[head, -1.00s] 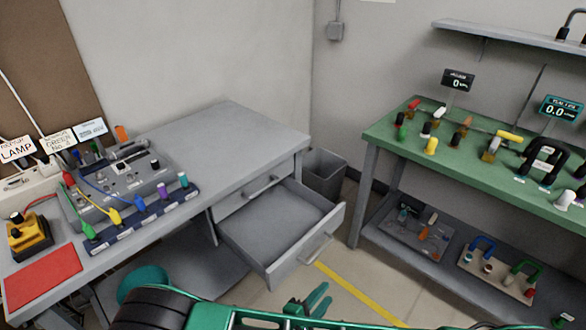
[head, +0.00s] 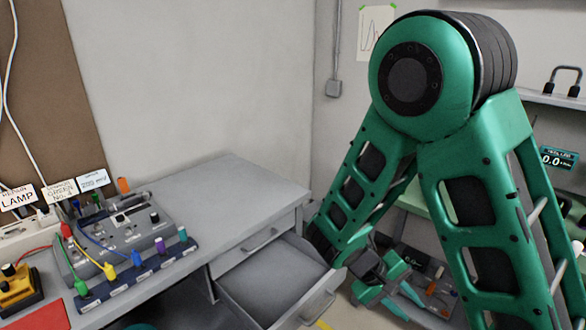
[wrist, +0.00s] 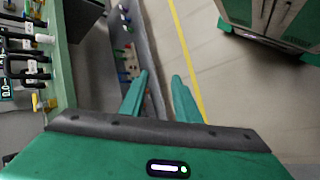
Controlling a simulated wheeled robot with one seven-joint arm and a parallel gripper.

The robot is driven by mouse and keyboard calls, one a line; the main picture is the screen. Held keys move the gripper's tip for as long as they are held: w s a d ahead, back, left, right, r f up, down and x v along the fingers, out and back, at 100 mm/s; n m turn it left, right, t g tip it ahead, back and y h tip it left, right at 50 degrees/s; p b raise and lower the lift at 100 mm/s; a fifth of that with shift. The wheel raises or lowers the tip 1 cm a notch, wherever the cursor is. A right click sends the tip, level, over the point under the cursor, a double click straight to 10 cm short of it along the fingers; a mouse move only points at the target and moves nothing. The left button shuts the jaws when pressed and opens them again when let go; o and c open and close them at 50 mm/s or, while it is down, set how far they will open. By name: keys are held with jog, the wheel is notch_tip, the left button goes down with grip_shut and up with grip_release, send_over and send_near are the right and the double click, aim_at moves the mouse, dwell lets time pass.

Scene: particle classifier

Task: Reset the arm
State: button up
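My arm is folded up high on the right side of the head view, its green elbow raised and its lower links bent down. My gripper (head: 397,292) hangs at the low end of the arm, right of the open drawer (head: 262,290). In the wrist view my gripper (wrist: 160,95) has its two green fingers apart, with nothing between them. The floor and the bench's lower shelf (wrist: 143,60) show beyond the fingertips.
A grey desk (head: 225,185) on the left carries a grey test panel (head: 120,225) with coloured plugs. A red mat (head: 35,318) lies at its front left. The green bench (wrist: 58,70) stands right, mostly hidden behind my arm in the head view. A yellow line (wrist: 186,50) crosses the floor.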

jog(key=s+d+r+m+y, duration=0.8)
jog(key=s+d+r, duration=0.5)
jog(key=s+r, duration=0.4)
jog(key=shift+s+d+m+t+y, duration=0.15)
jog(key=shift+s+m+t+y, duration=0.2)
jog(key=shift+s+m, duration=0.25)
jog(key=shift+r, duration=0.1)
jog(key=shift+w+f, duration=0.25)
jog(key=shift+w, duration=0.4)
